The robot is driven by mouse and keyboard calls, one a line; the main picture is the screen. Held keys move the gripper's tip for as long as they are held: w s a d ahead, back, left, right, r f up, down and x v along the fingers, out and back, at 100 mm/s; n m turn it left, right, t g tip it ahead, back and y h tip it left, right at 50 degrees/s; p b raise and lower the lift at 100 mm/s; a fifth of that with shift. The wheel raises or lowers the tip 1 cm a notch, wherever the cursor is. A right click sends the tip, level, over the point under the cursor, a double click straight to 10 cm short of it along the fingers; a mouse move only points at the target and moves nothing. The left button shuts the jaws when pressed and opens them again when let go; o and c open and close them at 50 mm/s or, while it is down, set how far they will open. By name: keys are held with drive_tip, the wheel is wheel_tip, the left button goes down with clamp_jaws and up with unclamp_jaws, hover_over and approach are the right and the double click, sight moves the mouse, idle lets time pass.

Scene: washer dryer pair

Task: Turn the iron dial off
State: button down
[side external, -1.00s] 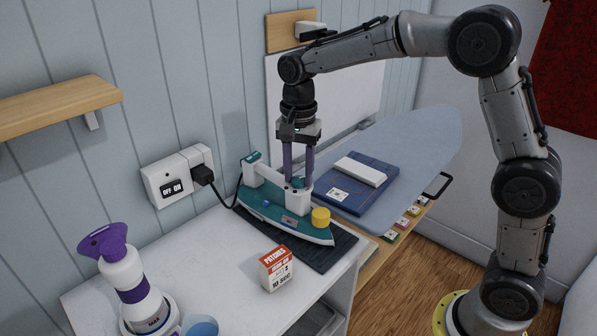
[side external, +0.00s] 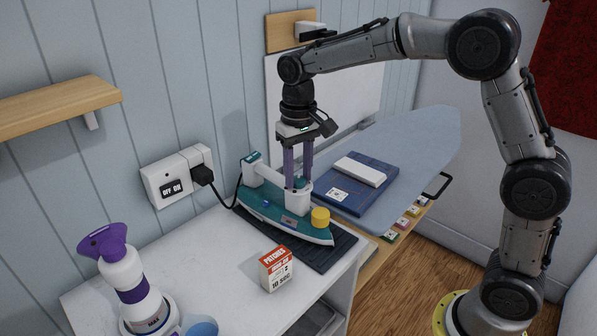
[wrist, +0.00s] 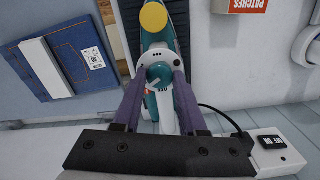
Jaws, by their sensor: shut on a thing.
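The teal and white iron (side external: 283,214) rests on a dark mat on the white counter; it also shows in the wrist view (wrist: 157,50). Its dial (wrist: 160,74) is the round knob on the iron's body, with a label that I cannot read fully. My gripper (side external: 298,183) points straight down over the iron, its purple fingers reaching the dial. In the wrist view my gripper (wrist: 157,80) has one finger on each side of the dial and is shut on it. The fingers partly hide the dial's sides. A yellow round knob (side external: 320,217) sits near the iron's front.
A patches box (side external: 277,268) stands in front of the iron. A purple and white spray bottle (side external: 124,275) is at the lower left. The wall socket (side external: 178,175) feeds the iron's cord. Folded jeans (side external: 349,190) lie on the ironing board (side external: 425,135).

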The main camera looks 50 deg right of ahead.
sight(299, 178)
drive_tip(key=n, duration=0.5)
drive_tip(key=shift+w+r+n, duration=0.1)
drive_tip(key=shift+n, duration=0.2)
drive_tip(key=n, duration=0.5)
drive_tip(key=shift+n, duration=0.4)
drive_tip(key=shift+c, duration=2.2)
unclamp_jaws()
wheel_tip(299, 178, up, 14)
